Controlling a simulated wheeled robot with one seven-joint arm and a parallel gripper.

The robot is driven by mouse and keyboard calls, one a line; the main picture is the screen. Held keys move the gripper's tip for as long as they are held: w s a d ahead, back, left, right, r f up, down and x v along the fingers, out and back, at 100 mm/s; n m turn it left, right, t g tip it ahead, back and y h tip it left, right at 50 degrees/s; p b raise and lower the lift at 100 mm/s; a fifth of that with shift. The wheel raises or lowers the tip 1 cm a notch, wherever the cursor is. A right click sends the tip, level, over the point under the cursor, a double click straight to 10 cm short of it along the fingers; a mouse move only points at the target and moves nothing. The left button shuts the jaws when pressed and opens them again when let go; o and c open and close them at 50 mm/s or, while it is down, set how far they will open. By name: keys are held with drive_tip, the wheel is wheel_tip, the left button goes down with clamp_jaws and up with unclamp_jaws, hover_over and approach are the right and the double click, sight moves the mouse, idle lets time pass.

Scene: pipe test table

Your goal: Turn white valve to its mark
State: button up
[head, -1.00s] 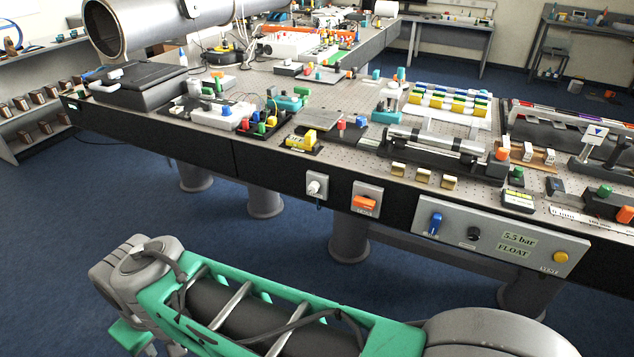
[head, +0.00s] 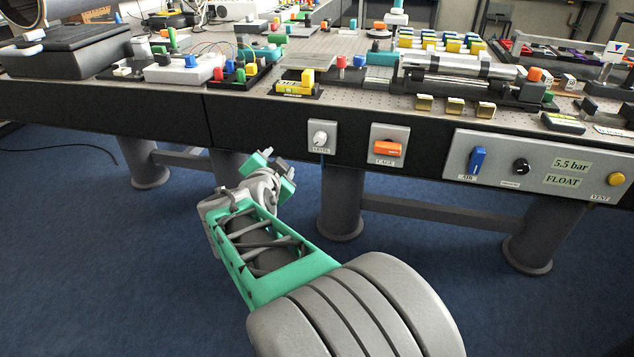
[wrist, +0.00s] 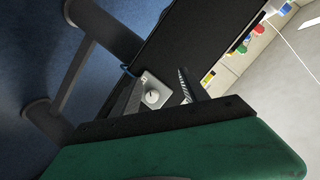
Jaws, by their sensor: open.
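The white valve (head: 320,138) is a round white knob on a small grey plate at the front edge of the table, left of the orange switch. It also shows in the wrist view (wrist: 153,97), near the middle. In the head view my gripper (head: 276,167) is below and left of the valve, apart from it. The valve's mark is too small to make out.
An orange switch (head: 388,149) and a grey panel (head: 540,166) with a blue lever (head: 477,160), black knob and yellow button share the table's front edge. Table legs (head: 341,203) stand below. The blue floor in front is clear.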

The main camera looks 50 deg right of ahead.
sight(319, 142)
drive_tip(key=d+m+h+b, duration=0.1)
drive_tip(key=d, duration=0.3)
drive_tip(key=d+m+h+b, duration=0.1)
drive_tip(key=d+m+h, duration=0.1)
drive_tip(key=d, duration=0.3)
drive_tip(key=s+d+m+h+b, duration=0.1)
drive_tip(key=d+b, duration=0.1)
drive_tip(key=d, duration=0.3)
drive_tip(key=shift+d+f+m+g+h, duration=0.15)
drive_tip(key=shift+f+m+g+h, duration=0.15)
drive_tip(key=shift+f+g, duration=0.1)
drive_tip(key=shift+c, duration=0.4)
clamp_jaws()
drive_tip(key=shift+s, duration=0.1)
